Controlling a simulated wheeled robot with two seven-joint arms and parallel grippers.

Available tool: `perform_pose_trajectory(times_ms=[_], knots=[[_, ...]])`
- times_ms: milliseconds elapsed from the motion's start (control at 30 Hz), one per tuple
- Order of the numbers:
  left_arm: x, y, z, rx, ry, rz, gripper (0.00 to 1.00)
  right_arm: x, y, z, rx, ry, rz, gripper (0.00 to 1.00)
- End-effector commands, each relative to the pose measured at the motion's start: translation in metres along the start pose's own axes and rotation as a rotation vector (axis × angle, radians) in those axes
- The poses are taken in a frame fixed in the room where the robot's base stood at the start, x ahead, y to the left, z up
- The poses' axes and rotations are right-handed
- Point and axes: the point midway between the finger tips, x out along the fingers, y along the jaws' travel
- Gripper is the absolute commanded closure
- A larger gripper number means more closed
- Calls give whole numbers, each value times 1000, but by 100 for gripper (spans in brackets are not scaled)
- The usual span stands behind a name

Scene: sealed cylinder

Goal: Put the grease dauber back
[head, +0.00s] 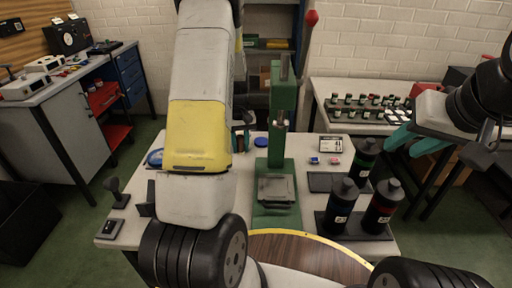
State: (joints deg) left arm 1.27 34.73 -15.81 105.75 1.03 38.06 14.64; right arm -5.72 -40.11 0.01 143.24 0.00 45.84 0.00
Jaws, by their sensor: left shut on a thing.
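My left arm runs down the middle of the head view and covers part of the bench. Only a small grey part of my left gripper (244,119) shows past the arm's right side. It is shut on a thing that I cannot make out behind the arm. I cannot pick out the grease dauber or its place. My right gripper (414,142), with teal fingers spread apart, hangs open and empty at the right, in front of the back table.
A green press (284,120) with a red-knobbed lever stands mid-bench. Black bottles (341,202) stand on dark trays at the right. A small dark stand (116,190) is at the left. A round wooden top (300,252) with a yellow rim is in front. Small jars (362,99) fill the back table.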

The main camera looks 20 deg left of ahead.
Motion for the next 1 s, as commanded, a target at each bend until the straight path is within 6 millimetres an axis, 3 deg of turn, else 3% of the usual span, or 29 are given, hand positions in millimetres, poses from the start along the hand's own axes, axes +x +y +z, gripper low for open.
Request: perform_pose_trajectory(times_ms=[500, 833, 867, 967, 1000], knots=[[58, 0, 0, 2, 0, 1, 100, 0, 0, 0, 0, 0, 0, 64], [62, 0, 0, 2, 1, 1, 100, 0, 0, 0, 0, 0, 0, 64], [62, 0, 0, 2, 2, 1, 71, 0, 0, 0, 0, 0, 0, 64], [61, 0, 0, 2, 2, 1, 51, 0, 0, 0, 0, 0, 0, 64], [61, 0, 0, 2, 2, 1, 51, 0, 0, 0, 0, 0, 0, 64]])
